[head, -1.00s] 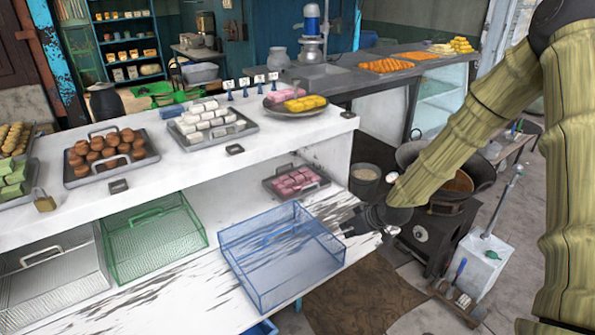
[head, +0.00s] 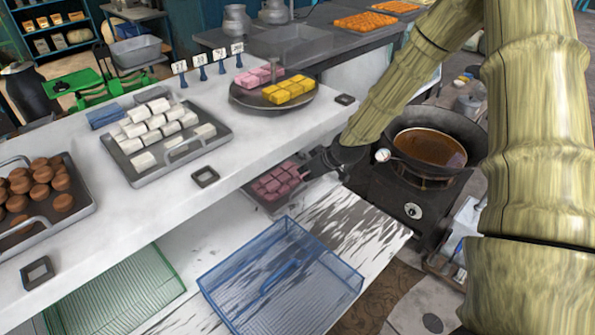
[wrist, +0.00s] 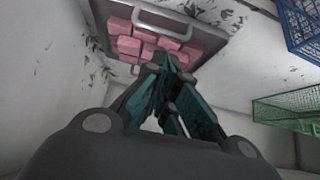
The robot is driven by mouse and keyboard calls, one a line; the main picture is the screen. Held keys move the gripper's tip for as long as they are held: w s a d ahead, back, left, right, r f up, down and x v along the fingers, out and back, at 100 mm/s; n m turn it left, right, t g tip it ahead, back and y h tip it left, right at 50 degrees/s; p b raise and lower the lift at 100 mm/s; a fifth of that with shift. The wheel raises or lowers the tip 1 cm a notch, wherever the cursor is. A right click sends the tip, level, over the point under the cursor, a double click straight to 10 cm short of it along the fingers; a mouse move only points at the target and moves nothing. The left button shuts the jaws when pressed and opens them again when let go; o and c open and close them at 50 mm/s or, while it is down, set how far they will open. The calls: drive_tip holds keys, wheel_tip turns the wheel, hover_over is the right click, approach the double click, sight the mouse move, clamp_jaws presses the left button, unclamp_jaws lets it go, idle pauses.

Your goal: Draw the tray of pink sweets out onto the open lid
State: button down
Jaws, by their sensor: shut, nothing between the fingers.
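The grey tray (head: 262,204) of pink sweets (head: 276,183) sits inside the cabinet under the counter, partly hidden by the counter edge and my gripper. My gripper (head: 306,174) is at the tray's right side in the head view. In the wrist view, my gripper's shut, empty fingers (wrist: 168,58) overlap the tray's near edge; I cannot tell whether they touch it. The tray's handle (wrist: 165,22) stands clear of the fingers, with pink sweets (wrist: 150,42) below it. The open lid (head: 372,222) is a white, scratched flap spreading out in front.
A blue wire basket (head: 282,275) stands on the lid, in front of the tray, and a green basket (head: 115,295) is to its left. A pan of brown liquid (head: 430,148) sits on a stove at the right. The counter above carries trays of sweets.

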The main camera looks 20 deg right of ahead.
drive_tip(key=p, duration=0.3)
hover_over(295, 196)
drive_tip(key=shift+f, duration=3.7)
drive_tip(key=shift+s+a+b, duration=0.1)
drive_tip(key=shift+b, duration=0.2)
